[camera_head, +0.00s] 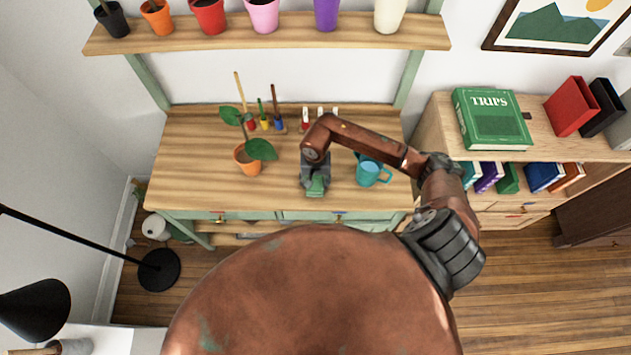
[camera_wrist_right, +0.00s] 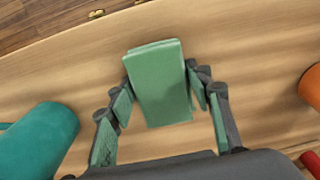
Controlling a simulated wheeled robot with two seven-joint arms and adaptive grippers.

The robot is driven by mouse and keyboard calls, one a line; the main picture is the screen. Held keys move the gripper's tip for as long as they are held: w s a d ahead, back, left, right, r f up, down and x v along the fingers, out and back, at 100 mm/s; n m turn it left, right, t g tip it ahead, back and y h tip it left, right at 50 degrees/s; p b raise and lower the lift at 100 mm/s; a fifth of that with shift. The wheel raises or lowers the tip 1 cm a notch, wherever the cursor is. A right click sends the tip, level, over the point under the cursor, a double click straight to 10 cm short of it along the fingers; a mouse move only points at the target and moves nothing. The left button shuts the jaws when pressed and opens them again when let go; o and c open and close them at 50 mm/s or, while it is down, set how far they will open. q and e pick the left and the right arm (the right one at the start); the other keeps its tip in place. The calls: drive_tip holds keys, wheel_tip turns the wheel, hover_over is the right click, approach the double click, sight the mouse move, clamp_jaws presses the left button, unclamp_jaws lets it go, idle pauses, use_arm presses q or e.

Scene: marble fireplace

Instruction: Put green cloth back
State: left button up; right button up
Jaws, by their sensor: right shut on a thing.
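My right gripper (camera_head: 316,176) is over the wooden desk top (camera_head: 205,160), near its front edge. The green cloth (camera_head: 316,187) shows at its fingertips. In the right wrist view the cloth (camera_wrist_right: 160,82) is a folded rectangular block between the two green-padded fingers of my right gripper (camera_wrist_right: 160,92), which are shut on it. I cannot tell whether the cloth touches the desk. My left gripper is in neither view.
A teal mug (camera_head: 370,172) stands close to the right of the gripper. An orange pot with a plant (camera_head: 247,160) stands to the left. Small tools (camera_head: 265,122) stand at the back. A shelf of pots (camera_head: 285,32) is above. Clear desk lies left of the plant.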

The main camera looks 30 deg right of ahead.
drive_tip(key=shift+f, duration=0.2)
drive_tip(key=o, duration=1)
drive_tip(key=shift+r, duration=0.1)
drive_tip(key=shift+r, duration=0.1)
drive_tip(key=shift+r, duration=0.25)
wheel_tip(320, 180, up, 12)
drive_tip(key=shift+s+f+b, duration=0.1)
drive_tip(key=shift+f+b, duration=0.1)
drive_tip(key=shift+b, duration=0.25)
